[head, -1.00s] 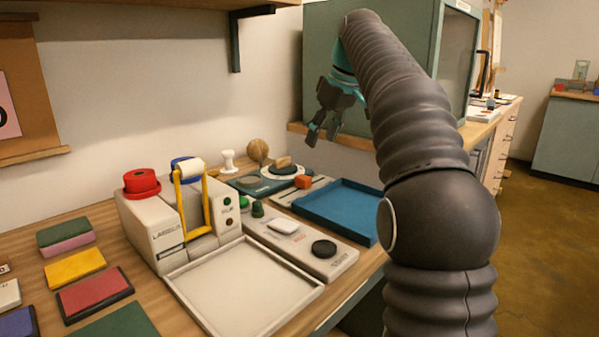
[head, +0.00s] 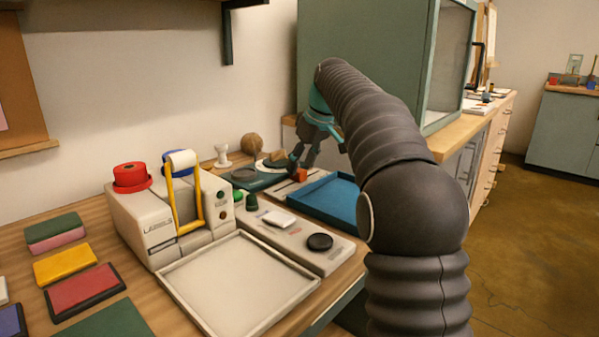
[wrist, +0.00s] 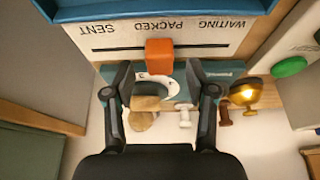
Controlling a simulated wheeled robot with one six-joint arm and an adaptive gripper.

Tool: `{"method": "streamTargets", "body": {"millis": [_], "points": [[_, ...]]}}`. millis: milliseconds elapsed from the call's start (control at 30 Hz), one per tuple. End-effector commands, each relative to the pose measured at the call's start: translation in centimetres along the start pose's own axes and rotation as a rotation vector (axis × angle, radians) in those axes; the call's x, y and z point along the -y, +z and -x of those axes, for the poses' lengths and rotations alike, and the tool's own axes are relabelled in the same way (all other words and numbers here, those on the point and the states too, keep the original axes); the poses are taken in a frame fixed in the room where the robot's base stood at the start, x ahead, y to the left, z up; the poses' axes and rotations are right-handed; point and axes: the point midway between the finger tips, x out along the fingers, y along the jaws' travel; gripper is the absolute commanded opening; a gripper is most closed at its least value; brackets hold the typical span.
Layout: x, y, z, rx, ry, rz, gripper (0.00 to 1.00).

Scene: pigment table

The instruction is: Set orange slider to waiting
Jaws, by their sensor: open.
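The orange slider (wrist: 159,56) sits on a dark slot in a pale label board (wrist: 222,42). Seen upside down in the wrist view, the slider is beside the word PACKED, with WAITING to the right and SENT to the left. In the head view the slider (head: 300,175) is a small orange block beside the blue tray. My gripper (wrist: 159,88) is open, with its fingers apart on either side of the slider's line and their tips just short of it in the picture. In the head view my gripper (head: 314,162) is low over the board, partly covering it.
The blue tray (head: 325,197) borders the board. Behind it are a teal base (head: 246,179) with round pieces and a wooden ball (head: 252,143). A pale panel (head: 290,245) with a black knob and the label machine (head: 150,225) stand nearer. A green cabinet rises behind my arm.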

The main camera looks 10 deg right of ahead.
Motion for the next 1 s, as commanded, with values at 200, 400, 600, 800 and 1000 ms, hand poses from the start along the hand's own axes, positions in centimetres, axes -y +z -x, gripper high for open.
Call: {"method": "streamTargets", "body": {"millis": [200,400,600,800,1000], "points": [[0.0,0.0,-2.1,0.000,0.000,0.000,0.56],[0.0,0.0,-2.4,-0.001,0.001,0.000,0.56],[0.0,0.0,-2.4,-0.001,0.001,0.000,0.46],[0.0,0.0,-2.4,-0.001,0.000,0.000,0.00],[0.0,0.1,-2.4,-0.001,0.001,-0.002,0.00]]}}
